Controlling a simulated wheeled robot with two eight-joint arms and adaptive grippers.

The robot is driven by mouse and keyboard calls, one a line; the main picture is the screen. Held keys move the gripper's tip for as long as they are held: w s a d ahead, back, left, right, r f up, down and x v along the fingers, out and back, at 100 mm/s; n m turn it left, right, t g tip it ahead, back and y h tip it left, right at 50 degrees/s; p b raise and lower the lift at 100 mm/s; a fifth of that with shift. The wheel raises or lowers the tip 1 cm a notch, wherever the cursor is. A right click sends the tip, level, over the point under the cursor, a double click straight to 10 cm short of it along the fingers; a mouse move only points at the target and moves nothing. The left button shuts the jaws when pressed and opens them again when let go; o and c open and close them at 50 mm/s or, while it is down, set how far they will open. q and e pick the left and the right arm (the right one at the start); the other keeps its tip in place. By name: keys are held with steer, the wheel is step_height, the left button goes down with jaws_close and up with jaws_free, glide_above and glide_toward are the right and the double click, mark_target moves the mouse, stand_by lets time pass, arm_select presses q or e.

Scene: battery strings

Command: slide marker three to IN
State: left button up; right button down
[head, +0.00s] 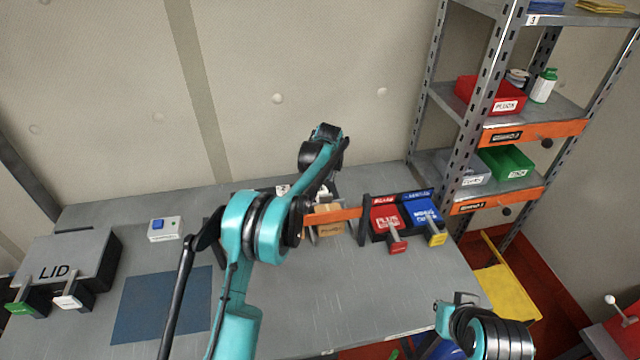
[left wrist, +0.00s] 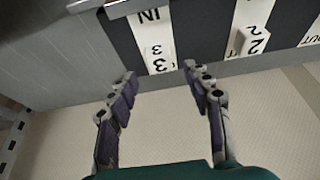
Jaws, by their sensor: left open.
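In the left wrist view, marker three (left wrist: 163,67) is a white block bearing a 3, at the lower end of a white strip (left wrist: 150,35) on a dark board. The strip is printed IN at its far end and 3 near the block; the writing appears upside down. My left gripper (left wrist: 163,88) is open, its two dark-padded fingers on either side of the marker's line. I cannot tell whether they touch it. In the head view my left arm crosses the bench and hides most of the board. My right gripper (head: 455,305) shows only partly at lower right.
Marker two (left wrist: 253,42) sits on a neighbouring strip. On the grey bench (head: 330,285) are a LID box (head: 72,262), a blue mat (head: 160,305), a small blue-button box (head: 165,229) and an orange bar (head: 335,215) beside red (head: 388,220) and blue (head: 422,213) units. Shelving stands right.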

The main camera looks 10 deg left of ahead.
mark_target(321, 193)
arm_select(q)
steer(key=x, duration=0.4)
steer(key=shift+f+b, duration=0.1)
steer(key=shift+b, duration=0.25)
jaws_close()
steer(key=shift+s+d, duration=0.35)
steer(key=shift+s, duration=0.4)
steer(key=shift+s+d, duration=0.3)
steer(key=shift+s, duration=0.45)
jaws_free()
steer(key=shift+s, duration=0.1)
